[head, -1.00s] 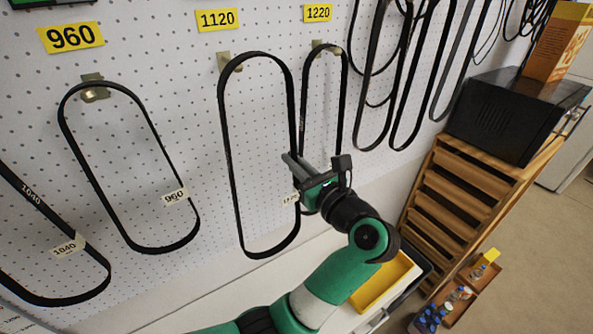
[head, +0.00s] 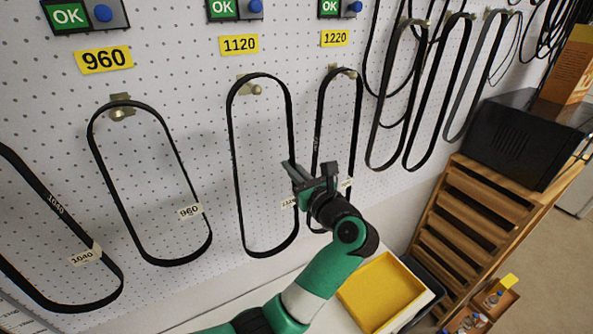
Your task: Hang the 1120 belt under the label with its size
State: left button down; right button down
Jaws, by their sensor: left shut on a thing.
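The black 1120 belt (head: 236,165) is a long loop hanging in front of the pegboard below the yellow 1120 label (head: 239,44). Its top curve is around the peg (head: 256,89) under that label, with the peg tip showing inside the loop. I cannot tell whether the belt rests on the peg. A small paper tag (head: 289,202) sits on its right strand, too small to read surely. My left gripper (head: 290,172) is shut on that right strand, just above the tag. My right gripper is not in view.
The 960 belt (head: 104,185) hangs to the left and another belt (head: 319,120) hangs close on the right under the 1220 label (head: 335,38). A 1040 belt (head: 112,268) shows at far left. Below are a yellow bin (head: 345,300) and wooden rack (head: 470,225).

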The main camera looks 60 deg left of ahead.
pick_arm(q)
jog(key=a, duration=0.1)
jog(key=a+f, duration=0.1)
jog(key=a, duration=0.1)
jog(key=a+b, duration=0.1)
jog(key=shift+s+a+f, duration=0.1)
jog(key=shift+a+f, duration=0.05)
jog(key=shift+f, duration=0.1)
jog(key=shift+f+b, duration=0.3)
jog(key=shift+b, duration=0.1)
dwell(0.4)
jog(key=c, duration=0.9)
grip_release()
jog(key=shift+c, duration=0.2)
jog(key=b, duration=0.2)
send_near(278, 158)
jog(key=d, duration=0.5)
jog(key=shift+d, duration=0.2)
